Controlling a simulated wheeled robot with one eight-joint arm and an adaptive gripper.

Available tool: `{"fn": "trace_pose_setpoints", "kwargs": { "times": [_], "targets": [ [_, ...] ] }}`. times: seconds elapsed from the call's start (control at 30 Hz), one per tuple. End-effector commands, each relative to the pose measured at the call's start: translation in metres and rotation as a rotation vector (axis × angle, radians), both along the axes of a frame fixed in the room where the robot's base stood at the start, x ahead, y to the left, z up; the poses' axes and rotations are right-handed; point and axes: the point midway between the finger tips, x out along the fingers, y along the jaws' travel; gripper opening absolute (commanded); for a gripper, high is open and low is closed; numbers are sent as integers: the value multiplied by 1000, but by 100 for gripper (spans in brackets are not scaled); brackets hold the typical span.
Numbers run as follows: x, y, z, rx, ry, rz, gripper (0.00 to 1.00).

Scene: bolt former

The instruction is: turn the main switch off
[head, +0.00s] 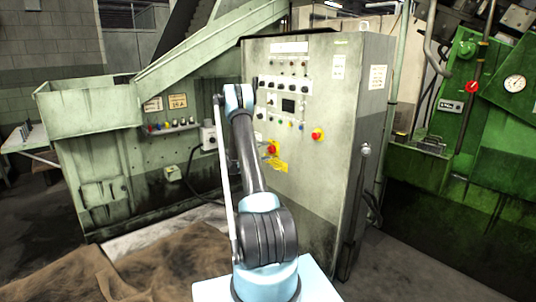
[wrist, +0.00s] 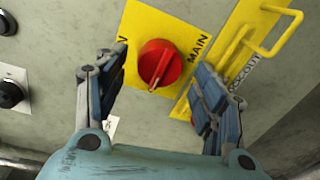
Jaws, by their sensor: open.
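The main switch (wrist: 160,62) is a round red knob on a yellow plate (wrist: 140,22) marked "MAIN", on the grey cabinet face. The plate appears tilted in the wrist view. The knob's pale-edged grip bar points down and slightly left in that view. My gripper (wrist: 163,78) is open, with one finger on each side of the knob. The fingers look apart from it; how far they are from the panel is hard to tell. In the head view the red switch (head: 273,147) shows just right of my arm, and my gripper is mostly hidden there.
A yellow lockout bracket (wrist: 255,35) stands out close to the right finger. Black knobs (wrist: 10,94) sit at the left. Another red button (head: 317,134) is on the cabinet (head: 330,180), right of the switch. Brown cloth (head: 150,270) covers the floor at the left.

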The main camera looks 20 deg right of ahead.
Motion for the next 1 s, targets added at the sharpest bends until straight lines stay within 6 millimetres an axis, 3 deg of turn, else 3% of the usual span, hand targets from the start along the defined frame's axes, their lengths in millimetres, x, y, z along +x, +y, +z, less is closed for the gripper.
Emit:
{"fn": "trace_pose_setpoints", "kwargs": {
  "times": [0.3,0.5,0.7,1.0],
  "targets": [
    [-20,59,4,1,0,3,63],
    [-29,85,5,0,1,2,63],
    [-34,96,6,1,1,1,63],
    [-34,97,6,1,1,0,63]
  ]
}}
